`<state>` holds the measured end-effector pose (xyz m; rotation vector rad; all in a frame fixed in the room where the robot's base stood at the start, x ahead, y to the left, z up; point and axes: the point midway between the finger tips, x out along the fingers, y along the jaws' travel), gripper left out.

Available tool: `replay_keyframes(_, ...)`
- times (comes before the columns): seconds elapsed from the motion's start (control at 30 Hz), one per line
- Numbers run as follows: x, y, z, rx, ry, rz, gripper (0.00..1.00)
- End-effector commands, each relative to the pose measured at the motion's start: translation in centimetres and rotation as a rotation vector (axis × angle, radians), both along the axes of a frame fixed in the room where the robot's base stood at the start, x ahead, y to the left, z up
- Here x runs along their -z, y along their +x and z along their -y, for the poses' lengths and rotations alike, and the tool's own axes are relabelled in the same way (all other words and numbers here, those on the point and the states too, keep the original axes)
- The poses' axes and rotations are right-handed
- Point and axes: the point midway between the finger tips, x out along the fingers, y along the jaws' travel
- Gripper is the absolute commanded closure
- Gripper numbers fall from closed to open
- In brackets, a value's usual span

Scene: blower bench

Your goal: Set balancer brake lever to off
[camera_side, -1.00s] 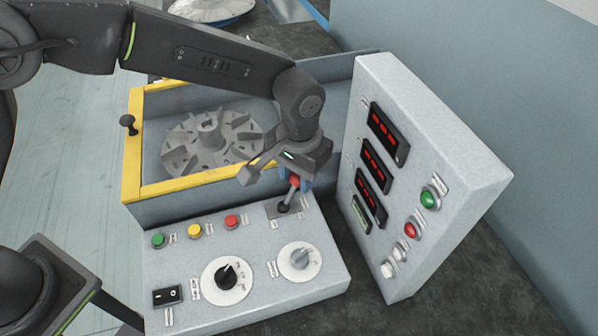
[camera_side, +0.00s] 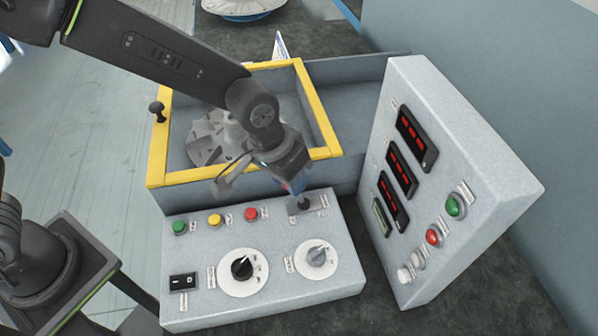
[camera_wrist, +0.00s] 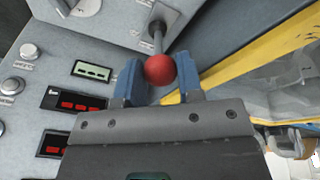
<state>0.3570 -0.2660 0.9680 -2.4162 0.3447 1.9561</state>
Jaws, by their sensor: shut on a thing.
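The balancer brake lever (camera_side: 304,203) stands at the back right corner of the sloping control panel (camera_side: 205,265). It has a dark base and a thin shaft with a red ball knob. In the wrist view, the red knob (camera_wrist: 159,69) sits between the blue fingers of my gripper (camera_wrist: 158,82), which is shut on it. In the side view my gripper (camera_side: 293,187) comes down from above, and its body hides most of the lever. The lever leans to the left of its base there. Its small plate labels are too small to read.
The panel holds green, yellow and red buttons, a black rocker switch (camera_side: 183,282) and two dials (camera_side: 242,268). An upright display box (camera_side: 440,170) stands close to the right. A yellow-edged frame (camera_side: 155,150) around a grey bladed rotor (camera_side: 207,140) lies behind.

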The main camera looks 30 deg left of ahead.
Motion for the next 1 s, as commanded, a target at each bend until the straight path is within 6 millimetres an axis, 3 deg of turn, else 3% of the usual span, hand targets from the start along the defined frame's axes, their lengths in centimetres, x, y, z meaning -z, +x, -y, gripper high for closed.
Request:
replay_keyframes(0.77, 1.14, -1.04, -1.28, -0.001, 0.016, -0.021, 1.0)
replay_keyframes(0.8, 1.15, -1.04, -1.28, -0.002, 0.016, -0.021, 0.64)
replay_keyframes(1.0, 1.02, -0.98, -1.16, -0.001, 0.014, -0.016, 0.45)
